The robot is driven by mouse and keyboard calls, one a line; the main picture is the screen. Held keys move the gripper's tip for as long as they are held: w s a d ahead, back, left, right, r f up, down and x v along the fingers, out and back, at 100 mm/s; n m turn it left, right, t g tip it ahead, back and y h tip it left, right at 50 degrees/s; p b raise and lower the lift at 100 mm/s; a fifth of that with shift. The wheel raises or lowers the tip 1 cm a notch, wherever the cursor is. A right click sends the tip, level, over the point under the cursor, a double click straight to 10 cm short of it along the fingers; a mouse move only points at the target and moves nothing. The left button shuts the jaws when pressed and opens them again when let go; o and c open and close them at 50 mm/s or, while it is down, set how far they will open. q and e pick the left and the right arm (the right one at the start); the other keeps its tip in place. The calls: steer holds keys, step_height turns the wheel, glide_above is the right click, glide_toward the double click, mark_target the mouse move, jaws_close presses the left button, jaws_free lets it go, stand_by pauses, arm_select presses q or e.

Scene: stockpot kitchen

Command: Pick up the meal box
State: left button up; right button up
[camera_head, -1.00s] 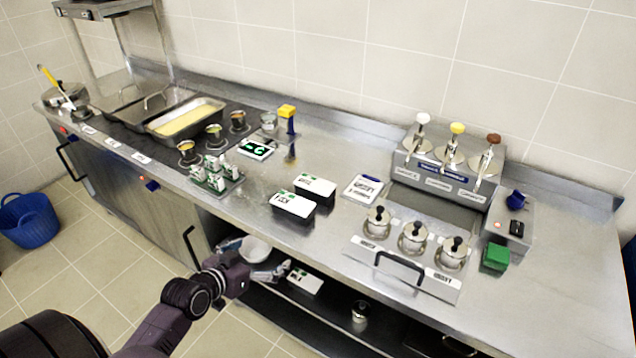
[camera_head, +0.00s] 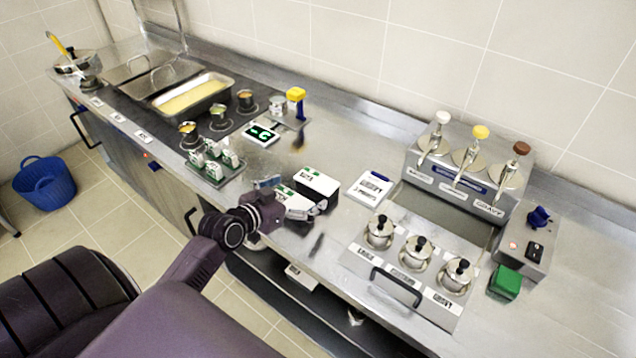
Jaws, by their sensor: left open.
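My right gripper is not in view.
A small green-and-white rack (camera_head: 213,164) stands left of the boxes and a white label pad (camera_head: 370,188) lies to their right. Lidded steel pots (camera_head: 418,249) and pump dispensers (camera_head: 468,168) stand farther right. A shelf (camera_head: 290,302) runs below the counter edge.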

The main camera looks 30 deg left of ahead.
mark_target(312, 185)
arm_select(q)
steer(key=shift+x, duration=1.1)
steer(key=shift+w+f, duration=0.15)
steer(key=shift+w, duration=0.15)
steer(key=shift+p+x, duration=0.6)
steer(key=shift+x, duration=0.25)
steer(key=x, duration=0.3)
steer(key=shift+w, duration=0.25)
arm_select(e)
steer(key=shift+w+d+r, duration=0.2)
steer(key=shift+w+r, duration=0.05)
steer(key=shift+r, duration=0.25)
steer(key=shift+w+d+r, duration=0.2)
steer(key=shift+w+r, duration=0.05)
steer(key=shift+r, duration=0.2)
arm_select(q)
steer(key=c, duration=1.2)
steer(key=shift+c, duration=0.5)
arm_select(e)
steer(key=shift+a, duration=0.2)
